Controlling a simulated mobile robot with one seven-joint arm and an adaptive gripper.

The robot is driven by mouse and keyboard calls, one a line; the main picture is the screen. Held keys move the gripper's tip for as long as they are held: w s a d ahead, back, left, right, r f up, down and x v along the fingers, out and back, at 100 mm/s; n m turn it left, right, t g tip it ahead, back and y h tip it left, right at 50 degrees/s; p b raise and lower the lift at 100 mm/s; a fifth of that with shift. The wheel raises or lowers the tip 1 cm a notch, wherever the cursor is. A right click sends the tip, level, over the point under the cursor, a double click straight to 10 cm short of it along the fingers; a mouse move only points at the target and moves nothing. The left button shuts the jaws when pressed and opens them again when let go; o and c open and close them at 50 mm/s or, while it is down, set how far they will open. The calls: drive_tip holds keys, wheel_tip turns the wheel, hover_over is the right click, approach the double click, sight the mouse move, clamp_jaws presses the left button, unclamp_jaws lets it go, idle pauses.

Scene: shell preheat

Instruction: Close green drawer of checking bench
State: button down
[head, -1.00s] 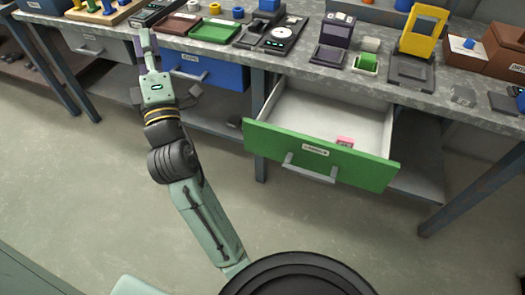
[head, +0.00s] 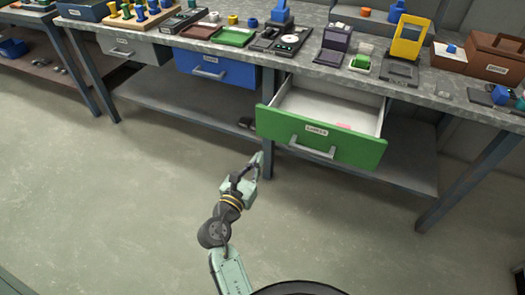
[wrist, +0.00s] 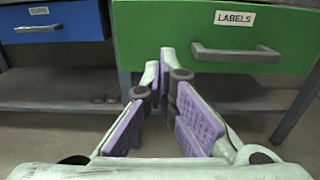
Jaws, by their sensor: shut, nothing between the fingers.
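The green drawer (head: 350,151) of the checking bench (head: 300,76) stands pulled out in the head view, with a grey bar handle (head: 312,150) and a "LABELS" tag on its front. Its pale inside shows, with a pinkish thing (head: 343,127) partly hidden behind the front. In the wrist view the green front (wrist: 290,30) fills the upper right. My gripper (head: 258,160) is shut and empty, in front of and below the drawer's left end. In the wrist view my gripper (wrist: 166,55) has its fingertips together near the front's lower left; I cannot tell if they touch it.
A blue drawer (head: 211,69) to the left looks shut; it also shows in the wrist view (wrist: 55,20). A grey drawer (head: 134,47) is further left. A bench leg (head: 268,125) stands behind my gripper. The floor in front is clear.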

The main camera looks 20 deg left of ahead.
sight(277, 127)
drive_tip(key=w+p, duration=0.1)
drive_tip(key=w, duration=0.5)
drive_tip(key=w+p, duration=0.1)
drive_tip(key=w, duration=0.6)
drive_tip(key=shift+d, duration=0.2)
